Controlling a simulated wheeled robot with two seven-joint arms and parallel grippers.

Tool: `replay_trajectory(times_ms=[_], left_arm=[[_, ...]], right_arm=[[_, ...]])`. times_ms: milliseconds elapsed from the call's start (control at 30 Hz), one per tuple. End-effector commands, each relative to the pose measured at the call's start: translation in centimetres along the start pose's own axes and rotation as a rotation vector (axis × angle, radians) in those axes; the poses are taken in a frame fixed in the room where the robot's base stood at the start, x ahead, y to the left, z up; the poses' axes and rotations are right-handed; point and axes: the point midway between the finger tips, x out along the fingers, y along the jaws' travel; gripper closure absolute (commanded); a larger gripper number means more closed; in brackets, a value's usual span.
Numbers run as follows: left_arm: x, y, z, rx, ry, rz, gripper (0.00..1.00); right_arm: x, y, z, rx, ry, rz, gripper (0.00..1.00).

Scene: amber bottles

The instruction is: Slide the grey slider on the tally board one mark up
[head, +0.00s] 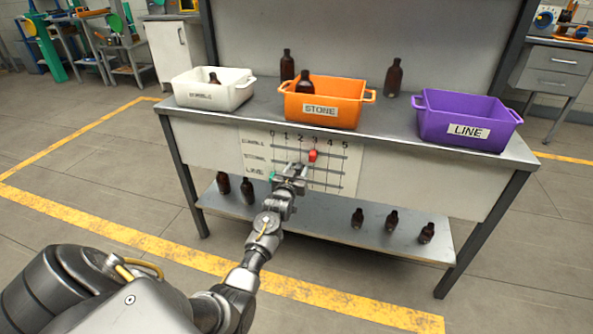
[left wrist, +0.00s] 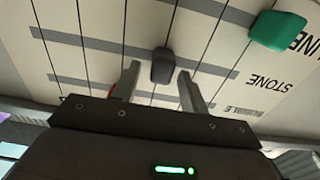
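The tally board (head: 335,178) is a pale panel on the table's front, with several numbered marks and three label rows. The grey slider (left wrist: 162,65) sits on the middle bar, in line with the STONE label, in the left wrist view; in the head view my gripper hides it. My left gripper (head: 292,170) is at the board. In the left wrist view its two fingers (left wrist: 159,72) stand open, one either side of the grey slider, with gaps visible. Which mark the slider is on cannot be read. My right gripper is not in view.
A red slider (head: 313,155) is on the upper bar. A green slider (left wrist: 278,32) is on the LINE bar at the label end. White (head: 213,95), orange (head: 335,117) and purple (head: 463,133) bins stand on the table. Amber bottles stand on the lower shelf (head: 325,222).

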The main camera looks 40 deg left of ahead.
Motion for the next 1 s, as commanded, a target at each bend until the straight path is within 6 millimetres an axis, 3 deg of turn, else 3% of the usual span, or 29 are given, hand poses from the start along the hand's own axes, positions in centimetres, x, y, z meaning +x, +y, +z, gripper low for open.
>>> replay_trajectory(times_ms=[267,367,500,700,1000], left_arm=[[-0.7,0.0,0.0,0.001,-0.001,0.000,0.56],[-2.1,0.0,0.0,0.001,-0.002,0.000,0.56],[-5.0,0.0,0.0,0.000,-0.003,0.000,0.56],[-8.6,0.0,-0.1,-0.001,-0.001,0.001,0.56],[-10.8,0.0,0.0,0.000,0.000,0.001,0.56]], right_arm=[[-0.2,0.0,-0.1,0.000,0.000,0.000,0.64],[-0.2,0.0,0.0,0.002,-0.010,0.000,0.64],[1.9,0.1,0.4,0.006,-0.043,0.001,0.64],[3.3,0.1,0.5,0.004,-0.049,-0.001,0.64],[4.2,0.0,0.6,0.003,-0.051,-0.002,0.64]])
